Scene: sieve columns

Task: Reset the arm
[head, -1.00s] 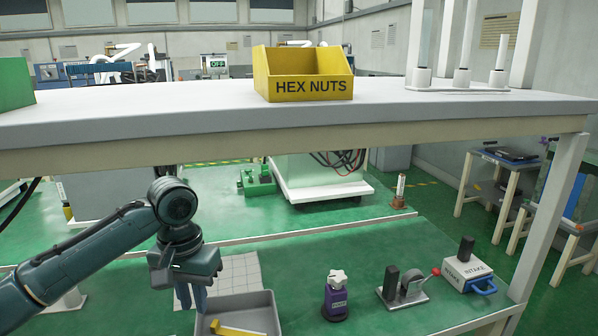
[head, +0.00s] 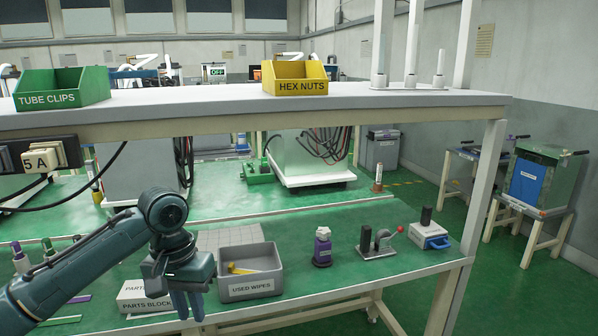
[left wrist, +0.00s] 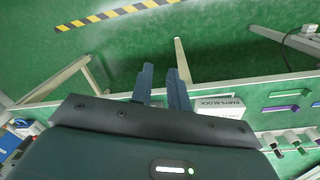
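My left arm comes in from the lower left in the head view. My left gripper (head: 187,305) points down in front of the bench, left of the grey used-wipes bin (head: 251,287) and right of the white parts block box (head: 146,296). In the left wrist view its two fingers (left wrist: 161,88) stand a little apart, with nothing between them, so it is open and empty. The parts block box (left wrist: 220,101) shows just beyond the fingers there. My right gripper is in neither view.
The bench's upper shelf (head: 200,110) holds a green tube clips bin (head: 62,90) and a yellow hex nuts bin (head: 295,80). A purple bottle (head: 322,248), a toggle clamp (head: 378,243) and a white box (head: 430,236) stand on the lower worktop.

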